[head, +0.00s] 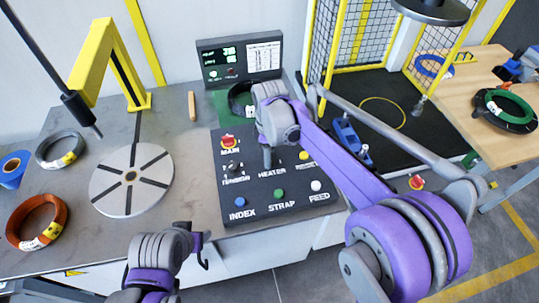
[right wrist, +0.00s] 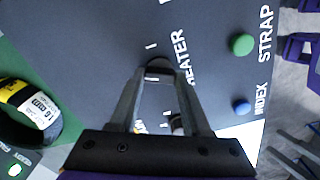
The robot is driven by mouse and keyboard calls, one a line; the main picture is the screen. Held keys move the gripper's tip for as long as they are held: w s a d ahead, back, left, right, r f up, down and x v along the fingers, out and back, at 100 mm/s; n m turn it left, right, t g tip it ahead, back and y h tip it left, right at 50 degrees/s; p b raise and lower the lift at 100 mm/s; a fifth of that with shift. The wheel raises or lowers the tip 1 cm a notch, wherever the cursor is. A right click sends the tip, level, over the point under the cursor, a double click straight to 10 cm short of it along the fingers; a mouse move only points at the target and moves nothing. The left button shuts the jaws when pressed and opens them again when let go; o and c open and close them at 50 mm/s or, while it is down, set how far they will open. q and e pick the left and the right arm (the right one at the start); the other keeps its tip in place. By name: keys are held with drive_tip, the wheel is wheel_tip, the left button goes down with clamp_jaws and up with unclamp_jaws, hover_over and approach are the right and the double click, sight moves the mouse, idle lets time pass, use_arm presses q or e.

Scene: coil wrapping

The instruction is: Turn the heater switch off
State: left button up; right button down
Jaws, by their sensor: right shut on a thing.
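The dark control panel (head: 245,192) lies flat on the bench, with its HEATER label (head: 272,173) just below my right gripper (head: 267,160). My right gripper points down at the panel there and hides the heater switch in the head view. In the right wrist view, the heater switch (right wrist: 158,62) is a dark round knob beside the HEATER lettering. The fingertips of my right gripper (right wrist: 159,72) are shut on it. The switch's setting cannot be read. My left gripper (head: 204,250) is near the bench's front edge, and its opening is unclear.
A red MAIN button (head: 227,142), a TENSION knob (head: 231,168), and the blue INDEX (head: 238,202), green STRAP (head: 278,194) and white FEED (head: 316,186) buttons surround the switch. A display (head: 240,60) stands behind. A round slotted turntable (head: 131,180) lies left.

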drive_tip(key=n, duration=0.4)
drive_tip(key=shift+n, duration=0.4)
idle(0.4)
drive_tip(key=shift+c, duration=1.8)
unclamp_jaws()
drive_tip(key=shift+r, duration=0.15)
wheel_tip(320, 180, up, 11)
drive_tip(key=shift+f, duration=0.2)
